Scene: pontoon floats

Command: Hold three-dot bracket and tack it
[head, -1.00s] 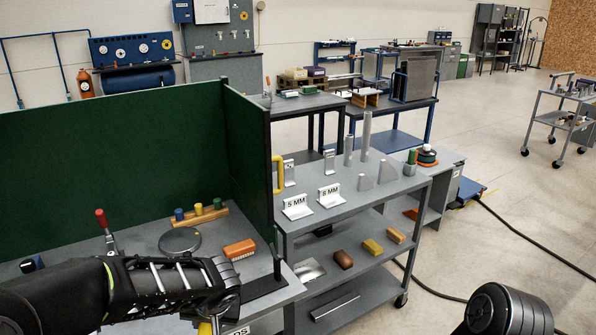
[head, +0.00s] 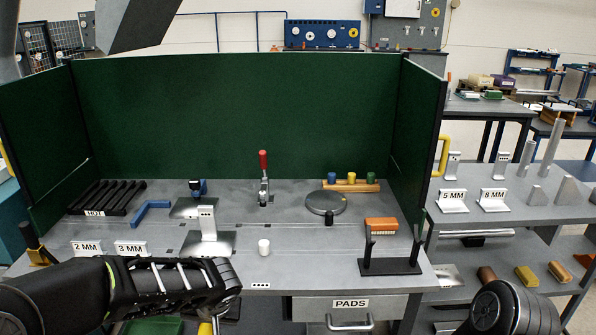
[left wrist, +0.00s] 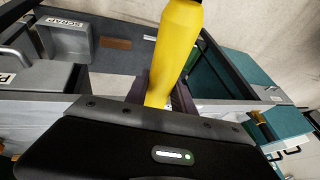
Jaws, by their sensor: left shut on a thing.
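The bracket (head: 208,226) is a pale upright metal piece with small dark dots near its top. It stands on a flat plate (head: 222,241) on the grey bench, left of the middle. My left gripper (left wrist: 163,98) is shut on a yellow tool (left wrist: 180,40), whose far end is out of the wrist view. In the head view the yellow tool (head: 205,328) barely shows at the bottom edge, below the bench front and apart from the bracket. My right gripper is not in view; only part of my right arm shows at lower right.
Green screens (head: 235,110) close the bench's back and sides. A red-handled clamp (head: 263,178) stands behind the bracket. A white cylinder (head: 264,247), a round grey disc (head: 327,202), an orange brush (head: 381,226) and a dark fork-like stand (head: 390,266) are to the right.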

